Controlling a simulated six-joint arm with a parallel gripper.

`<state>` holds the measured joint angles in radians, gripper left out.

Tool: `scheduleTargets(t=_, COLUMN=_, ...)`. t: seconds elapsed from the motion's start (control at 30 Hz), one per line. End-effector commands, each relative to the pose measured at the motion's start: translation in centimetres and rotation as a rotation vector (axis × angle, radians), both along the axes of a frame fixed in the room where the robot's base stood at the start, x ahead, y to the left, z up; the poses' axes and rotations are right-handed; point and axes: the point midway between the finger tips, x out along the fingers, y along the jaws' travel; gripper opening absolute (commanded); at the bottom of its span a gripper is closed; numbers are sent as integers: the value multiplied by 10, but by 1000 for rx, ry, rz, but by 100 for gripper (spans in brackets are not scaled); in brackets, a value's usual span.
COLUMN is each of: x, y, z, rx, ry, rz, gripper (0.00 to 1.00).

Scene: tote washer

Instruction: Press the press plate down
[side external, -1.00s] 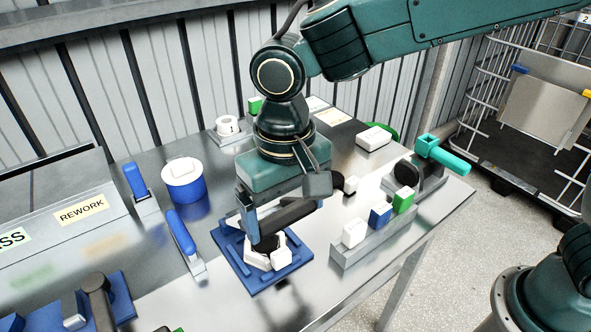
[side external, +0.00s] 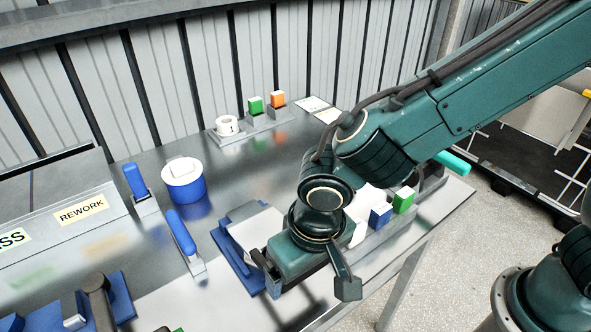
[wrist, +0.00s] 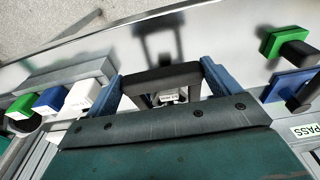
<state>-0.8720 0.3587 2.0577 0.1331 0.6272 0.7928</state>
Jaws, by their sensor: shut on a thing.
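The blue fixture base (side external: 238,258) stands on the metal table, left of my gripper (side external: 268,276). A pale flat plate, seemingly the press plate (side external: 258,233), lies over the base. My gripper is low at the plate's front edge and hides part of the fixture. In the wrist view, the two blue fingers of my gripper (wrist: 162,85) are shut on the ends of a dark bar (wrist: 160,79). A small white labelled piece (wrist: 166,97) shows just behind the bar. How the bar joins the plate is hidden.
A rack with blue (side external: 381,215) and green blocks (side external: 404,199) is close on the right, partly behind my arm.

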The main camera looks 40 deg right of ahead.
Motion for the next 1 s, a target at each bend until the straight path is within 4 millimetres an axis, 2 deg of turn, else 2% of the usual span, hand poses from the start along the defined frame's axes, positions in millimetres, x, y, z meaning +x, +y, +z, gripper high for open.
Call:
scheduleTargets(t=0.03, x=-8, y=-1, z=-11, rx=-11, ry=20, rz=8, gripper=48)
scheduleTargets(t=0.23, x=-12, y=-1, z=-32, rx=-11, ry=21, rz=9, gripper=48)
scheduleTargets(t=0.53, x=-12, y=-1, z=-39, rx=-10, ry=21, rz=9, gripper=48)
scheduleTargets(t=0.57, x=-12, y=-1, z=-39, rx=-10, ry=20, rz=9, gripper=93)
scheduleTargets(t=0.6, x=-12, y=-1, z=-39, rx=-9, ry=19, rz=8, gripper=100)
scheduleTargets(t=1.0, x=-9, y=0, z=-34, rx=-3, ry=9, rz=6, gripper=100)
